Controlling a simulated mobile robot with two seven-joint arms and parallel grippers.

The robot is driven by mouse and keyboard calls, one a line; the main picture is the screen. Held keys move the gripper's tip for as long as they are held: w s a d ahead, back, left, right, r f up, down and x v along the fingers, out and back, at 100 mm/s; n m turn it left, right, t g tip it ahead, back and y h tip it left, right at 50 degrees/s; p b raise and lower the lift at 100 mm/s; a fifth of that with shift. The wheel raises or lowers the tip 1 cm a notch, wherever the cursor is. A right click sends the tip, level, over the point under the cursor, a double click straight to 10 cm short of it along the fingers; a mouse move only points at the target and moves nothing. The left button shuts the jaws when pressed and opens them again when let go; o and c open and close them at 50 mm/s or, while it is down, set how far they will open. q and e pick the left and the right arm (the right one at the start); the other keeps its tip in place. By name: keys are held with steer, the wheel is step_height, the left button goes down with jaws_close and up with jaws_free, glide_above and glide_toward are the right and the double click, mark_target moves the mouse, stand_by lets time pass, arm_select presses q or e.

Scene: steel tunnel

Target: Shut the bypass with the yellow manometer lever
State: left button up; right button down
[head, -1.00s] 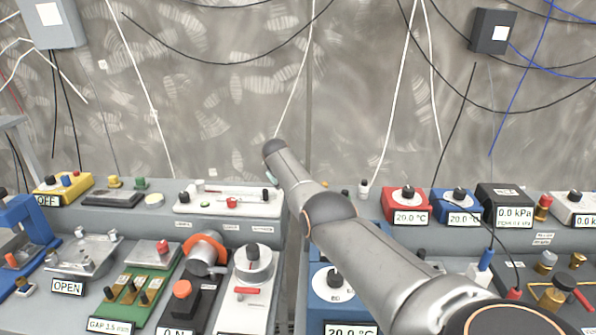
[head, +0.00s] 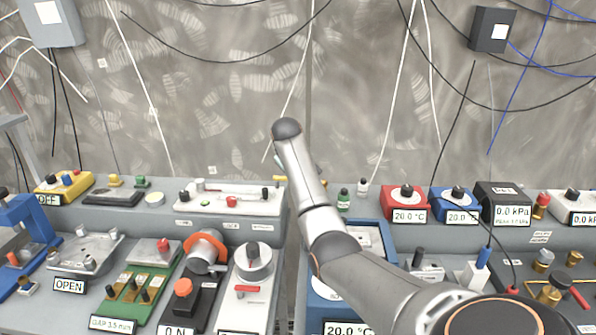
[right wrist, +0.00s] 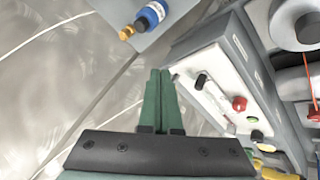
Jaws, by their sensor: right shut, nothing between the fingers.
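I cannot make out a yellow manometer lever in either view. A black box reading 0.0 kPa (head: 505,204) stands on the right bench's raised shelf in the head view. Brass fittings (head: 549,295) and a red lever (head: 582,298) are on the lower right of that bench. My right gripper (right wrist: 158,75) shows in the right wrist view as two green fingers, shut together and empty. They point past a white panel with knobs (right wrist: 208,76), apart from it. My left gripper is in neither view.
In the head view the white panel (head: 185,205) lies on the left bench's shelf. A blue box (head: 375,238) stands partly behind my right arm. Red (head: 391,196) and blue (head: 441,202) boxes are farther right. Cables hang before the back wall. A blue cylinder (right wrist: 150,16) shows in the wrist view.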

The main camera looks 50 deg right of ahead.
steer(key=shift+s+a+r, duration=0.1)
steer(key=shift+s+r, duration=0.35)
steer(key=shift+r, duration=0.15)
steer(key=s+a+f+n+y, duration=0.1)
steer(key=s+a+f+n, duration=0.1)
steer(key=s+a+f, duration=0.6)
steer(key=s+a+f+n+y, duration=0.1)
steer(key=s+a+f, duration=0.3)
steer(key=a+f, duration=0.75)
steer(key=s+a+f+n+y, duration=0.15)
steer(key=s+a+y, duration=0.35)
steer(key=s+a, duration=1.45)
step_height(320, 180, down, 12)
steer(key=w+a+t+y, duration=0.1)
steer(key=w+a+t, duration=0.1)
steer(key=t, duration=0.2)
steer(key=shift+w+a+r+t+y, duration=0.15)
steer(key=shift+w+a+t+y, duration=0.15)
steer(key=shift+w+a+t, duration=0.1)
